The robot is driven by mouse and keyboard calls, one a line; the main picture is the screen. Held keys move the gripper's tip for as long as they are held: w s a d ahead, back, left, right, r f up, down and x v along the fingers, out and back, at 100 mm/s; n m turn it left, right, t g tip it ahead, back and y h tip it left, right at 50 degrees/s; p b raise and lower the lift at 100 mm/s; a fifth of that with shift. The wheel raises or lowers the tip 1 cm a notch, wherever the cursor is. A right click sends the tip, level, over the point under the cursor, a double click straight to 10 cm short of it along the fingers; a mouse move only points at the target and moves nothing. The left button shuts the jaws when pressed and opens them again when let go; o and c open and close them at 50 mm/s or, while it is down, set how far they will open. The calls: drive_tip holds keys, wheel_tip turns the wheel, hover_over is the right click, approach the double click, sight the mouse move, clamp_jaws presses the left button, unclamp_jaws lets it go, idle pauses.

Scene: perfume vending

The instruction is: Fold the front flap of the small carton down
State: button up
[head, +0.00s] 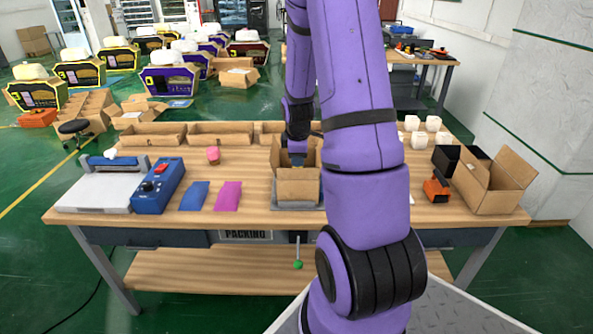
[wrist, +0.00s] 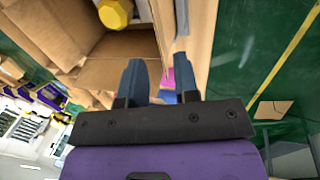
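The small carton (head: 297,187) stands upright with its top open on a grey pad (head: 286,207) at the middle of the table. Side flaps stick up at its left and right. My gripper (head: 297,157) is low at the carton's top opening, partly hidden by the front wall. In the wrist view my gripper (wrist: 158,62) has its fingers apart, with cardboard (wrist: 112,73) close to them. A yellow faceted cap (wrist: 115,13) shows inside the cardboard. I cannot tell which flap is nearest the fingers or whether they touch it.
A blue device (head: 158,187), a blue sheet (head: 194,196) and a pink sheet (head: 227,196) lie left. An orange tape dispenser (head: 436,188) and a larger open carton (head: 492,183) stand right. Shallow trays (head: 220,133) line the back. My arm hides the table right of the small carton.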

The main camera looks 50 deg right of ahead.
sight(298, 169)
drive_tip(key=shift+x, duration=3.1)
clamp_jaws()
